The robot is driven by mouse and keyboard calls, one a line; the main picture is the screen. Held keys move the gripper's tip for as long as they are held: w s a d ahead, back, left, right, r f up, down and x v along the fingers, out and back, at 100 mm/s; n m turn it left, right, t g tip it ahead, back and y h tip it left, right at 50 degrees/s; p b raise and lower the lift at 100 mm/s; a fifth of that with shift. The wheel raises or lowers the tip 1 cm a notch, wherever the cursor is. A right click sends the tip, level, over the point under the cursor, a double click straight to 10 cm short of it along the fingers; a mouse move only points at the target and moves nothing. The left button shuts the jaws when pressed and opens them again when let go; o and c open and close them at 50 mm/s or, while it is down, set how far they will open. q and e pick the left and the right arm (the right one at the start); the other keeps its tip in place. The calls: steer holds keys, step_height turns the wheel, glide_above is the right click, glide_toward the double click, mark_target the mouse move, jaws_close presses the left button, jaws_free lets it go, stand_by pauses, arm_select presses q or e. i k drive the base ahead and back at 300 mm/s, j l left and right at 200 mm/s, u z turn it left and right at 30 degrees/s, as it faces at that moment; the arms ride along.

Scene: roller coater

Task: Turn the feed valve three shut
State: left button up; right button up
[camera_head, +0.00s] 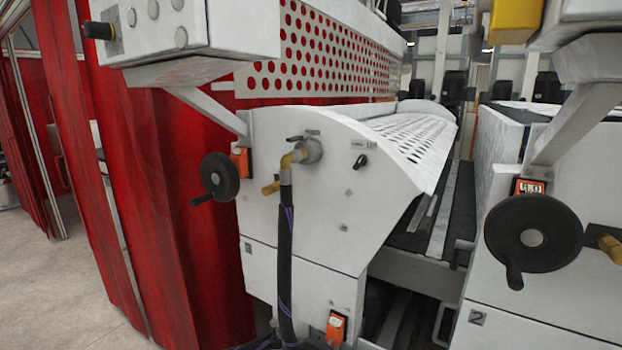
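A white coater unit with a rounded top (370,190) stands in the middle of the head view. On its front face is a brass pipe fitting (291,161) with a small dark lever (296,138) at its top. A black hose (285,245) runs down from the fitting. The lever looks roughly level, but it is too small to tell whether the valve is open or shut. No number three is readable, so I cannot tell whether this is feed valve three. Neither of my grippers is in view.
A black handwheel (220,178) sits left of the fitting. A white box with a dark knob (99,31) overhangs at upper left. Red panels (170,200) stand behind; bare floor (60,295) shows at lower left.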

mark_target(295, 139)
steer(key=j+z, duration=1)
steer(key=k+j+z, duration=0.2)
steer(key=j+z, duration=0.3)
